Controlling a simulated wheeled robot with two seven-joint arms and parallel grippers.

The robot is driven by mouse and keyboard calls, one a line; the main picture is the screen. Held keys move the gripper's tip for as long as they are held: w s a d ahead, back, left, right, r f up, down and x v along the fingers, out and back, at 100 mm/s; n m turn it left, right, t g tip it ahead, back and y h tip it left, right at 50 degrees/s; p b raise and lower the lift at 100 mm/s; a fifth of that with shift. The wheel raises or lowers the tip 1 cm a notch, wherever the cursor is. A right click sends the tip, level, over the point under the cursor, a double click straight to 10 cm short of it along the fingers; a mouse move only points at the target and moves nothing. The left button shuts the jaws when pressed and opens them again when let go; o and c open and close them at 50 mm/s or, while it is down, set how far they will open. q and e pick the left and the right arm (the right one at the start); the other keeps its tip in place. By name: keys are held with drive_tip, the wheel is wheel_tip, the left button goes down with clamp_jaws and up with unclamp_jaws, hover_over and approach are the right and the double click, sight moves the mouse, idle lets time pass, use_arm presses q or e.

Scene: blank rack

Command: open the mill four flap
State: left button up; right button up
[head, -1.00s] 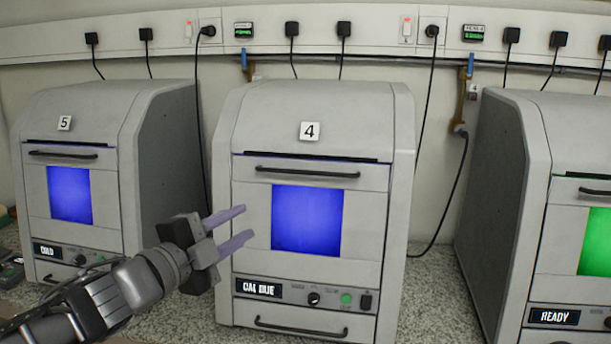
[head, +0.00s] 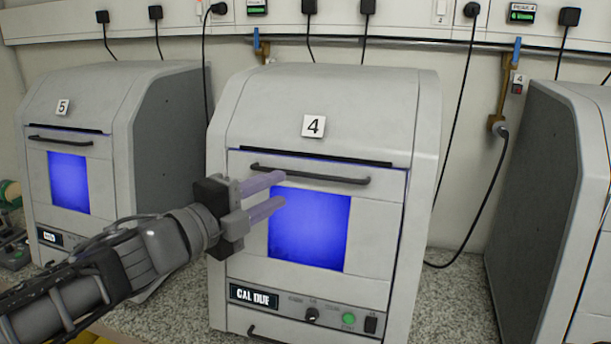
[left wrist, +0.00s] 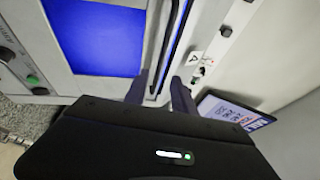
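Mill four (head: 325,110) stands in the middle of the head view, with a "4" label on its hood. Its front flap (head: 378,210) is closed, with a blue-lit window (head: 309,228) and a dark bar handle (head: 310,175) along its top. My left gripper (head: 276,194) is open and empty, fingers pointing right, in front of the flap's upper left, just below the handle's left end. In the left wrist view its fingers (left wrist: 158,88) show near the handle (left wrist: 172,40); I cannot tell whether they touch it. My right gripper is not in view.
Mill five (head: 110,100) stands to the left and another mill (head: 540,190) to the right. A "CAL DUE" display (head: 254,296) and knobs sit below the flap. Cables hang from the wall trunking (head: 400,22). Speckled bench top (head: 450,300) is free between mill four and the right mill.

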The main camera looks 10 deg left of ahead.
sight(306, 176)
use_arm(q)
drive_tip(key=b+x, duration=0.1)
drive_tip(key=x, duration=0.7)
drive_tip(key=shift+f, duration=0.1)
drive_tip(key=shift+c, duration=0.5)
clamp_jaws()
idle(0.9)
